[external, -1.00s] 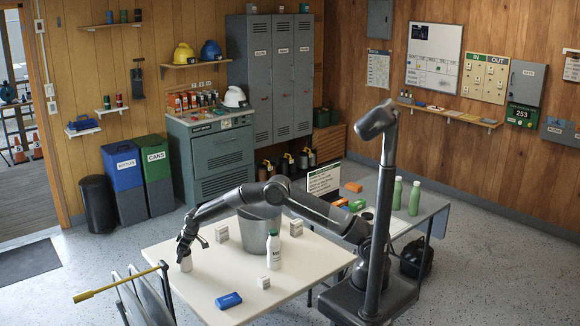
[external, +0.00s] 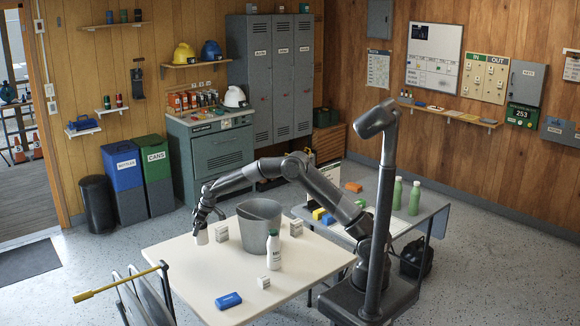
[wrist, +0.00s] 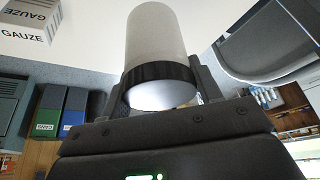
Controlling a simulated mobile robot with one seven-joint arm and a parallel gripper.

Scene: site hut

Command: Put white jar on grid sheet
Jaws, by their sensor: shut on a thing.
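The white jar (external: 202,237) hangs from my gripper (external: 206,222) over the far left part of the cream table. In the wrist view the jar (wrist: 157,38) sits between the two fingers (wrist: 152,92), which are shut on its sides; a dark ribbed band circles the end near the palm. The jar looks lifted off the tabletop, but the height is hard to judge. A pale sheet (external: 399,227) lies on the grey table at right, partly behind my arm and column; I cannot make out a grid on it.
The cream table (external: 190,280) holds a grey bucket (external: 258,228), a white bottle (external: 273,252), gauze boxes (external: 221,233) (external: 296,228), a small white box (external: 263,282) and a blue case (external: 228,300). Two green bottles (external: 396,194) (external: 414,198) stand on the grey table (external: 428,207).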

